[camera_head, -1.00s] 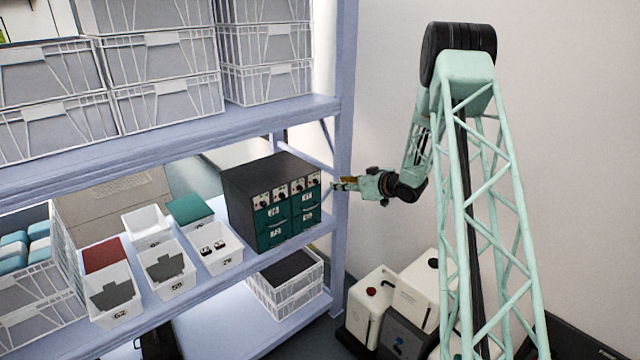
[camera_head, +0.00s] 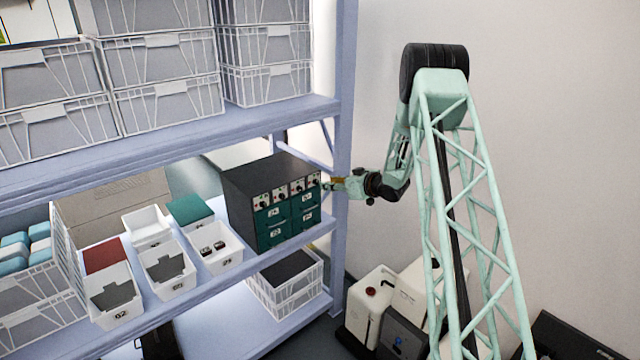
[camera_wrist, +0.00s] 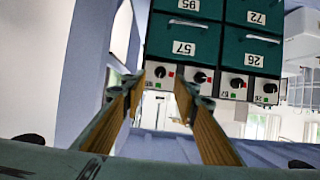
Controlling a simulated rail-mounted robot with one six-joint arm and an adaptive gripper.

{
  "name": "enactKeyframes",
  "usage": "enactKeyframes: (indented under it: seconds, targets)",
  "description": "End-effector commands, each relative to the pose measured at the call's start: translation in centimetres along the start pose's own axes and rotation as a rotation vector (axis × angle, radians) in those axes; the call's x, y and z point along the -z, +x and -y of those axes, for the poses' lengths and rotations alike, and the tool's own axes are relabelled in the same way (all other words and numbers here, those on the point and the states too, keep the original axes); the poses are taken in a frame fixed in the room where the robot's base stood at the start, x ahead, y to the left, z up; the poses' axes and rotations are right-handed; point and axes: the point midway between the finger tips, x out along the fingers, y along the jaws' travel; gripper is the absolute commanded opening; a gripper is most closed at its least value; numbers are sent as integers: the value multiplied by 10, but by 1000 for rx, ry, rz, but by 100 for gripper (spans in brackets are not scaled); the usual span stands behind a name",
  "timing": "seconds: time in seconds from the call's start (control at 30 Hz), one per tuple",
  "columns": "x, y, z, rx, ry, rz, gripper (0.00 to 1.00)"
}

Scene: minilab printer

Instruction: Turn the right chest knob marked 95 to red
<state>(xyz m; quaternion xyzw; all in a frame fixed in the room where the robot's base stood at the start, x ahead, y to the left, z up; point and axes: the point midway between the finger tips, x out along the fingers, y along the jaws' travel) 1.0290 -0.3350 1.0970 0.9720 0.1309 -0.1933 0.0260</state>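The dark chest (camera_head: 268,178) with green drawers stands on the middle shelf at its right end, a row of black knobs on light plates along its top. The wrist view shows it upside down, with drawer labels 95, 57, 72 and 26. The end knob (camera_wrist: 160,72), leftmost in the wrist view, has a red mark beside it; its small label is unreadable, so I cannot confirm that it is 95. It is the rightmost knob in the head view (camera_head: 314,181). My gripper (camera_wrist: 160,86) is open, fingertips either side of this knob in the picture; contact is unclear.
A shelf upright (camera_head: 341,150) stands close to my gripper. White bins (camera_head: 217,262) stand left of the chest, and grey crates (camera_head: 267,85) fill the shelf above. A white machine (camera_head: 368,305) stands below right.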

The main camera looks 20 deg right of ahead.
Motion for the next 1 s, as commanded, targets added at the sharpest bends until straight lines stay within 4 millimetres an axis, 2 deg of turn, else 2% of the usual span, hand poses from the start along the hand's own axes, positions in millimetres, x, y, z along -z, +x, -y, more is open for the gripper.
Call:
enactKeyframes:
  seconds: [0.5,0.7,1.0]
  targets:
    - [0,58,1,2,0,0,27]
    - [0,68,1,1,0,0,27]
    - [0,72,0,0,0,0,27]
